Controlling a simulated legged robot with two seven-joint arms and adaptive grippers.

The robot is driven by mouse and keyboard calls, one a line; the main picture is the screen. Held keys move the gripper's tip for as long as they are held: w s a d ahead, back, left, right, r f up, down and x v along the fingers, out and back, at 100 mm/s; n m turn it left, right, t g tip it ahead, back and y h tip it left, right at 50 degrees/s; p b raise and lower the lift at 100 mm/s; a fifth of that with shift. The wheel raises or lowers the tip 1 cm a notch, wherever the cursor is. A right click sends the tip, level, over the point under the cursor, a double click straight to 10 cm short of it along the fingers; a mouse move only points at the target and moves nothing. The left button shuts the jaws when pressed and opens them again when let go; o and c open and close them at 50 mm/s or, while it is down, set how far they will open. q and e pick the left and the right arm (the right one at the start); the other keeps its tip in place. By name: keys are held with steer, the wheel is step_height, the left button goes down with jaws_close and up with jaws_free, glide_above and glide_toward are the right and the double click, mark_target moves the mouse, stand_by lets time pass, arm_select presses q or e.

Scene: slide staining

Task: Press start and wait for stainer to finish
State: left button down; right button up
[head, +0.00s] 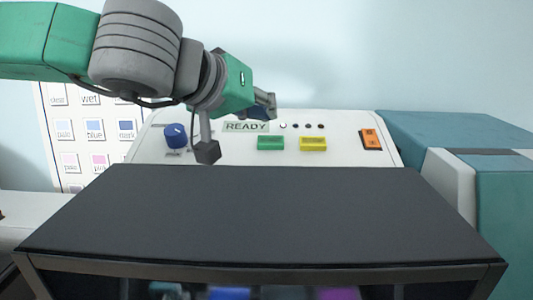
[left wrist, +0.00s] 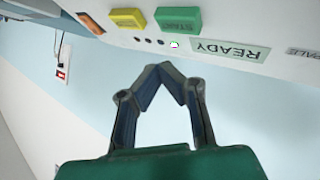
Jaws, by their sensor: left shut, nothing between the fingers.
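The stainer's panel (head: 225,152) stands behind a dark top surface (head: 260,215). On it are a green start button (head: 271,143), a yellow button (head: 313,144), a READY display (head: 246,127) and a row of small lights (head: 302,126), the leftmost lit white. My left gripper (head: 268,105) is shut and empty, above the READY display in the head view. In the left wrist view its fingertips (left wrist: 160,68) meet, apart from the green button (left wrist: 178,20), which reads START upside down. The yellow button (left wrist: 129,18) is beside it. My right gripper is not in view.
A blue knob (head: 176,136) and an orange switch (head: 371,139) flank the buttons. A chart of colour samples (head: 75,130) hangs at the left. A teal and white machine (head: 455,175) stands at the right. Coloured items show under the dark top's front edge.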

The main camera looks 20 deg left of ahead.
mark_target(268, 145)
arm_select(q)
steer(key=shift+w+d+f, duration=0.1)
steer(key=shift+w+f, duration=0.15)
steer(key=shift+f, duration=0.25)
steer(key=shift+w+d+f, duration=0.1)
steer(key=shift+w+f, duration=0.15)
steer(key=shift+f, duration=0.25)
steer(key=shift+w+d+f, duration=0.15)
steer(key=shift+f, duration=0.05)
steer(key=shift+d+f, duration=0.15)
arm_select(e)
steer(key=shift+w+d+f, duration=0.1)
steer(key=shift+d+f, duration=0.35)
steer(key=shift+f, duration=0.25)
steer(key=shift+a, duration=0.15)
arm_select(q)
steer(key=shift+a, duration=0.5)
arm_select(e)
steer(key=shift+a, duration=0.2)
arm_select(q)
steer(key=shift+d, duration=0.4)
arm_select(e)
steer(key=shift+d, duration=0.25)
arm_select(q)
steer(key=shift+a+f, duration=0.1)
steer(key=shift+a, duration=0.15)
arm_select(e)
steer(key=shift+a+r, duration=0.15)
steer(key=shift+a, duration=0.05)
